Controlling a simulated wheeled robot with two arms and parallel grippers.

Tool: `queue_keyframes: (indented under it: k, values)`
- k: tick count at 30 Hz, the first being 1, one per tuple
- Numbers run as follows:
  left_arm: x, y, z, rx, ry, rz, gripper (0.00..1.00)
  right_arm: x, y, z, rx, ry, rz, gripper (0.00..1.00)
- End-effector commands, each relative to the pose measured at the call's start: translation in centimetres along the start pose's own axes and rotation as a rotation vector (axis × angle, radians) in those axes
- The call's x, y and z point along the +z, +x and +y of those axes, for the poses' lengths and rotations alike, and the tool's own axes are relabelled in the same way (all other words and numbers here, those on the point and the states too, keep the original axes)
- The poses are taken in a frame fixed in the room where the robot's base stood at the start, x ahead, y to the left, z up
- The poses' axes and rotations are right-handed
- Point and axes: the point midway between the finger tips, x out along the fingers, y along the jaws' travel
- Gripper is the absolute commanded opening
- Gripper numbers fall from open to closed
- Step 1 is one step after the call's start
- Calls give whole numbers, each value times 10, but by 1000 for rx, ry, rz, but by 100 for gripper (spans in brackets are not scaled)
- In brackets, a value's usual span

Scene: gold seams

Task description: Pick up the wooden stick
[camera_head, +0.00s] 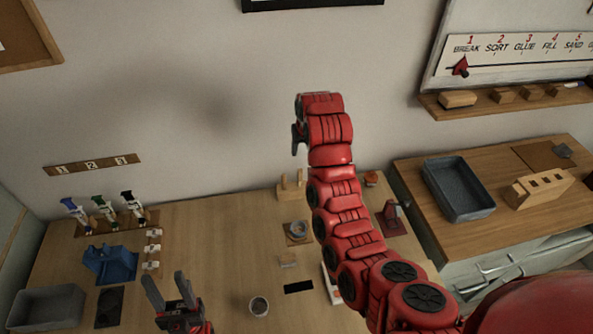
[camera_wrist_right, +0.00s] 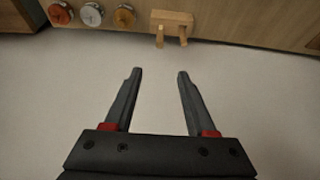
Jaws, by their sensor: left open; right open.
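I cannot make out a wooden stick for certain in either view. A small light wooden stand with upright pegs (camera_head: 291,185) is at the back of the table, partly beside my right arm. What looks like a wooden piece with two legs (camera_wrist_right: 172,25) shows at the top of the right wrist view, beyond the fingers. My left gripper (camera_head: 167,283) is open and empty, fingers up, above the front of the table. My right gripper (camera_wrist_right: 157,82) is open with nothing between its fingers. In the head view, only a dark part of it (camera_head: 298,138) shows beside the raised red arm.
The wooden table (camera_head: 215,230) has free room in its middle. A blue holder (camera_head: 110,263), grey bin (camera_head: 48,307), cup (camera_head: 259,305) and small ring-shaped dish (camera_head: 298,231) stand on it. A grey tray (camera_head: 458,188) and slotted wooden block (camera_head: 539,190) are on the right bench.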

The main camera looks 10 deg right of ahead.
Motion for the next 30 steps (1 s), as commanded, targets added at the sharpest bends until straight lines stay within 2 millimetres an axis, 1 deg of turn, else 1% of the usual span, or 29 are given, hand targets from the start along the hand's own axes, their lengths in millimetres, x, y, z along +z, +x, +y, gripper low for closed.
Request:
queue_keyframes:
  k: [2, 8, 15, 19, 24, 28, 30]
  values:
    - [0, 0, 0, 0, 0, 0, 50, 1, 9, 1, 1, 0, -3, 56]
    - [0, -1, 0, 0, 0, 0, 50, 3, 52, 1, 1, -1, -9, 56]
    - [2, -11, 1, 0, 0, 0, 50, 4, 96, 0, 1, -1, -8, 56]
    - [3, -18, 1, 0, 0, 0, 50, 2, 112, 0, 1, -1, -4, 56]
    - [4, -21, 1, 0, 0, 0, 50, 0, 119, 1, 0, 0, 2, 56]
    - [4, -22, 1, 0, 0, 0, 50, 2, 124, 1, 0, 0, -1, 56]
    - [4, -25, 1, 0, 0, 0, 50, 4, 129, 1, 1, 0, -5, 56]
